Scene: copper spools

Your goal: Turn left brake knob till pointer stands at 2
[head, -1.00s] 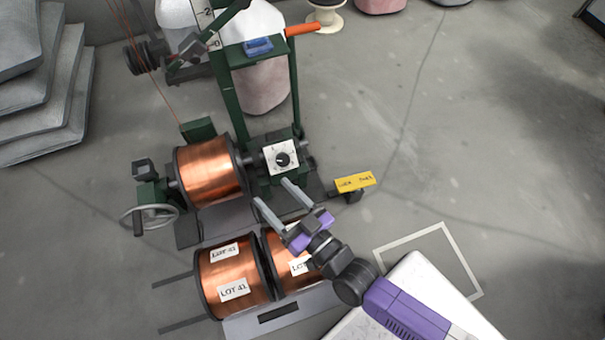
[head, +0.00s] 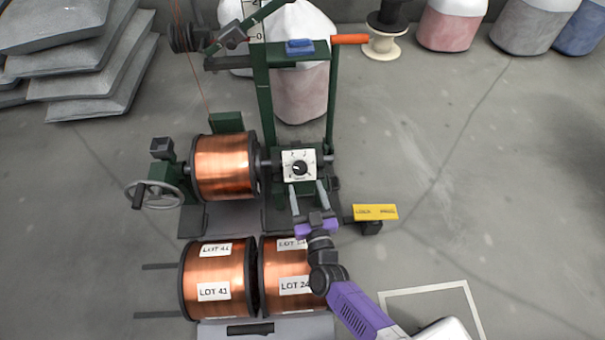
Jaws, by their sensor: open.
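The brake knob (head: 299,168) is a small black knob on a white dial plate (head: 288,157) with numbers around it, fixed to the green stand right of the mounted copper spool (head: 224,166). The pointer's exact reading is too small to tell. My gripper (head: 307,188) is open and empty, with two grey fingers pointing up toward the dial plate. The fingertips show just below the knob, one on each side of its line. I cannot tell how far they are from the plate in depth.
Two copper spools (head: 218,291) with lot labels stand at lower left, close to my arm. A yellow lock pedal (head: 375,212) sits right of my gripper. An orange-handled lever (head: 350,39) rises above the dial.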

